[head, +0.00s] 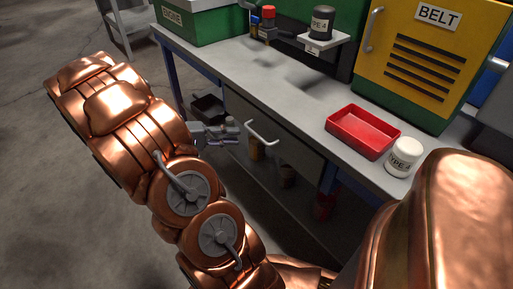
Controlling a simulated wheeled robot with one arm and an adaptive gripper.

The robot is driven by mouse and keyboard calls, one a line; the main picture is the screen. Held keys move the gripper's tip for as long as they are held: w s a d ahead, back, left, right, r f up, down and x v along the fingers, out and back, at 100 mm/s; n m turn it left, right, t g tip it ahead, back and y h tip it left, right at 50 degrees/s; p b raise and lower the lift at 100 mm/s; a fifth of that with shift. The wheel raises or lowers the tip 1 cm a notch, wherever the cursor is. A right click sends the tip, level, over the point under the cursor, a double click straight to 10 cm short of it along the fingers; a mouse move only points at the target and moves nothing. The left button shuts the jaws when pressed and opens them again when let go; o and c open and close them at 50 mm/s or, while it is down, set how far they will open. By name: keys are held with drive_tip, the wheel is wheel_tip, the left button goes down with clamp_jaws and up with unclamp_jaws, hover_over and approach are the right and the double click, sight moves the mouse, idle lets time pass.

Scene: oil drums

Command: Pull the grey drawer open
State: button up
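The grey drawer (291,149) is set under the front edge of the grey workbench, and its front looks flush with the bench. A pale bar handle (262,134) stands out from the drawer front. My gripper (232,129) shows small and grey beyond my copper arm, to the left of the handle. It seems apart from the handle, with a small gap in the picture. My arm hides part of the gripper, and its fingers are too small to tell whether they are open or shut.
On the workbench (290,95) are a red tray (362,132), a white can (404,157), a yellow BELT cabinet (421,62), a green box (200,22) and a dark can (322,22) on a small stand. A dark bin (208,108) and several cans sit below. Floor at left is clear.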

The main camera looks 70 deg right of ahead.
sight(255, 135)
drive_tip(key=shift+w+d+f+b+x, duration=0.1)
drive_tip(key=shift+b+x, duration=0.25)
drive_tip(key=shift+x, duration=1.05)
drive_tip(key=shift+w+d+f+b+x, duration=0.15)
drive_tip(key=shift+b+x, duration=0.2)
drive_tip(key=shift+x, duration=1.1)
drive_tip(key=shift+w+d+f+b+x, duration=0.1)
drive_tip(key=shift+b+x, duration=0.25)
drive_tip(key=shift+x, duration=1.05)
clamp_jaws()
